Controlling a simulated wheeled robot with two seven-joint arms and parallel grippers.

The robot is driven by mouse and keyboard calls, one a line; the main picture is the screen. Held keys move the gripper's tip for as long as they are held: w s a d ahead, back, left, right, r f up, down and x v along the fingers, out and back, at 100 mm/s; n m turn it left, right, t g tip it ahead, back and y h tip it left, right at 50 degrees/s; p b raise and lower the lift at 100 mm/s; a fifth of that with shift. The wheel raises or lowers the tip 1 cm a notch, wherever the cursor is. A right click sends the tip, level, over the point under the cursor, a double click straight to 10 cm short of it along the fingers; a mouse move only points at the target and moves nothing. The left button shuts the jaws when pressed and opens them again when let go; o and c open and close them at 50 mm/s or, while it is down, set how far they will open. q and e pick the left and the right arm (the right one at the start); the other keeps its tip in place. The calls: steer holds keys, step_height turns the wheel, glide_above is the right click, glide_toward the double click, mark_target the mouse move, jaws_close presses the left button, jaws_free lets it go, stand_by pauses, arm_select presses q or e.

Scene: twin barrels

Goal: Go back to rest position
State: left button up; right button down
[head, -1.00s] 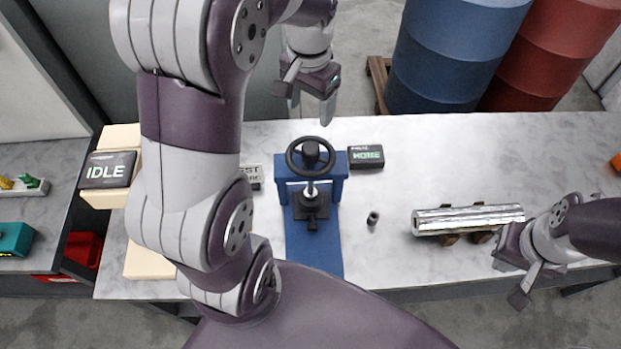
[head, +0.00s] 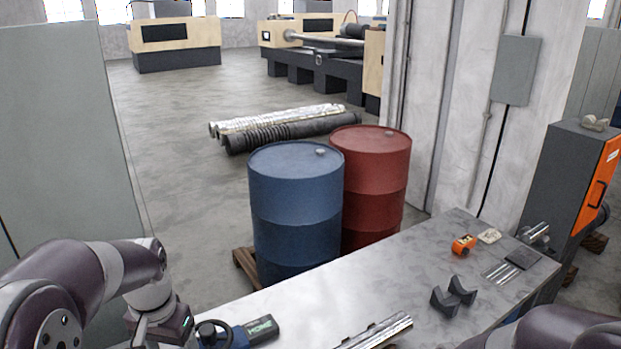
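My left arm comes in at the lower left, bent, with its wrist pointing down. My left gripper (head: 160,333) is at the bottom edge, beside the blue press fixture (head: 235,338). Its fingertips are cut off by the frame, so I cannot tell whether it is open or holds anything. Of my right arm only a purple link shows at the bottom right corner. My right gripper is out of view.
A grey workbench (head: 330,305) runs across the front.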

arm_select(q)
steer(key=s+d+f+b, duration=0.3)
steer(key=s+f+b, duration=0.1)
steer(key=f, duration=0.4)
steer(key=s+d+f+n+t+b, duration=0.1)
steer(key=s+f+b, duration=0.3)
steer(key=f, duration=0.5)
steer(key=shift+d+b, duration=0.8)
steer(key=shift+d, duration=0.1)
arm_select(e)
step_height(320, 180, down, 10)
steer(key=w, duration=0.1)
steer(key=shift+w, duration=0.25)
arm_select(q)
steer(key=shift+s+r, duration=0.1)
steer(key=shift+s, duration=0.2)
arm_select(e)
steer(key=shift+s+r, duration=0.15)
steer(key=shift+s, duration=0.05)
arm_select(q)
steer(key=shift+w, duration=0.15)
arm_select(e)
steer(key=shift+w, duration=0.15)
